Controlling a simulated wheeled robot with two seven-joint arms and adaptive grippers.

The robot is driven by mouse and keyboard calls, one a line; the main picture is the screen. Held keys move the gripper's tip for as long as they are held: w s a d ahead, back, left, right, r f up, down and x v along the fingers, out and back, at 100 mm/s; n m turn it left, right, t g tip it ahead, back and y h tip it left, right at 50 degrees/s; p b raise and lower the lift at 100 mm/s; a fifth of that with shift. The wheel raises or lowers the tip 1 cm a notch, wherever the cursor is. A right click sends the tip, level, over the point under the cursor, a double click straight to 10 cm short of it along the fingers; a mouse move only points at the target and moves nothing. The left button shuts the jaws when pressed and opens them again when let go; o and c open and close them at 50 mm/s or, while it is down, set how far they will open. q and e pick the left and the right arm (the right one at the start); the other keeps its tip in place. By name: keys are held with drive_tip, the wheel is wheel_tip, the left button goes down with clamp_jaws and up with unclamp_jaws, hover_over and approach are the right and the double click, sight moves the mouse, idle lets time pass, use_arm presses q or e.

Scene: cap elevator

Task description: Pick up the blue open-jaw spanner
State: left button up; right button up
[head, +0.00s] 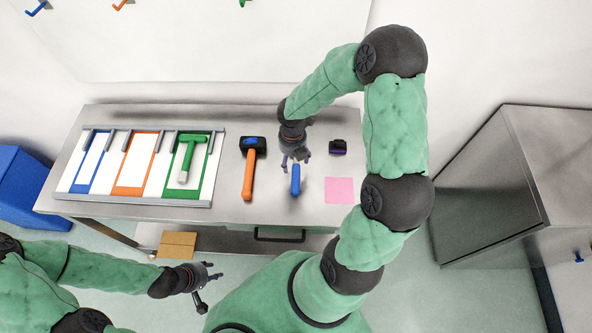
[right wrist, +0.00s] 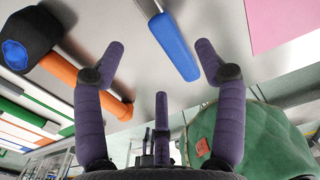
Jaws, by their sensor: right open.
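The blue open-jaw spanner lies on the table, its blue handle (head: 295,181) pointing toward the front edge in the head view. Its far end is hidden beneath my right gripper (head: 296,161). In the right wrist view the blue handle (right wrist: 174,46) and part of the metal shaft show at the top; the jaw is out of frame. My right gripper (right wrist: 160,62) is open and empty above the table, its purple fingers spread on either side of the handle's near end, not touching it. My left gripper (head: 211,288) is open and empty, in front of the table.
An orange-handled hammer (head: 249,175) lies left of the spanner. A tray (head: 138,198) with blue, orange and green outlined slots holds a green tool (head: 190,155). A small dark purple object (head: 338,147) and a pink square (head: 339,191) are to the right.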

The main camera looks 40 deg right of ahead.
sight(294, 169)
drive_tip(key=shift+d+f, duration=0.1)
drive_tip(key=shift+f, duration=0.7)
wheel_tip(294, 169, down, 5)
drive_tip(key=shift+b, duration=0.75)
drive_tip(key=c, duration=1.4)
